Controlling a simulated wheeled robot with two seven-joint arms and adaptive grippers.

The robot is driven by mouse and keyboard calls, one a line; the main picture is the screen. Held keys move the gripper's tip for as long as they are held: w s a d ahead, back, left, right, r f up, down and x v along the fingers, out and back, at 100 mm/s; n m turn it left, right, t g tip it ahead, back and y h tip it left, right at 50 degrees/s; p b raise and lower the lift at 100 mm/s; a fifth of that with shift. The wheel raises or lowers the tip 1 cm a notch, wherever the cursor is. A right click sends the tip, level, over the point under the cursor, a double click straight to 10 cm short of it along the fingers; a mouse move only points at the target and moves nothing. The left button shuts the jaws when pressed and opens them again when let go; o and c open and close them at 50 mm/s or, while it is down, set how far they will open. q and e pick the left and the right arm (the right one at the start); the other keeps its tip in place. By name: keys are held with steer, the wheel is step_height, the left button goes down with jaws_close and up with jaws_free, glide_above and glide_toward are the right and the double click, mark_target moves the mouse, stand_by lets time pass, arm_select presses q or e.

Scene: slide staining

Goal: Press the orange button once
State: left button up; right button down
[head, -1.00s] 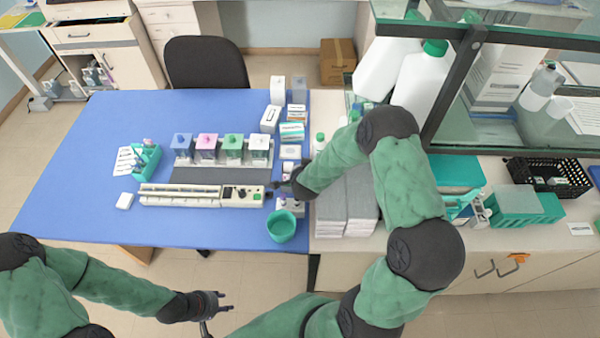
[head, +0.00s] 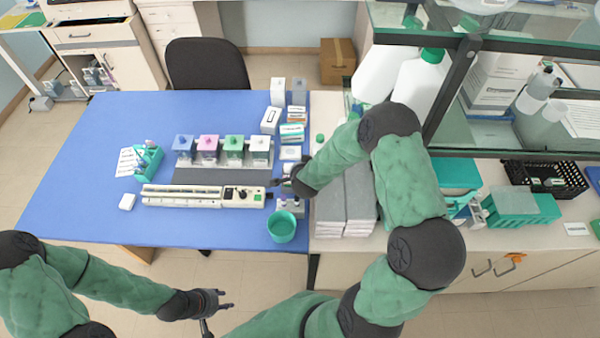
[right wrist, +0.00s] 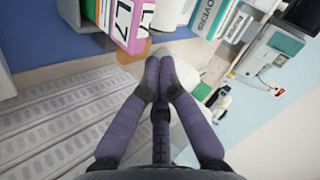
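A long white staining device (head: 190,196) lies on the blue table, with a control panel (head: 245,194) at its right end. A dark knob and a green spot show on the panel; I cannot make out an orange button in the head view. My right gripper (head: 278,183) is just right of the panel, above the table. In the right wrist view its two fingers (right wrist: 160,65) meet at the tips, shut with nothing seen between them. A white device with a small red spot (right wrist: 265,65) is at the upper right there. My left gripper (head: 226,300) is open and empty, in front of the table.
Staining jars with coloured lids (head: 222,150) stand behind the device. A teal cup (head: 282,227) is near the table's front right. Small boxes (head: 291,133) line the right edge. Grey slotted stacks (head: 360,200) lie beneath my right arm.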

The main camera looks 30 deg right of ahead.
steer(key=shift+r, duration=0.1)
step_height(320, 180, up, 5)
steer(key=p, duration=0.4)
stand_by(0.4)
stand_by(0.6)
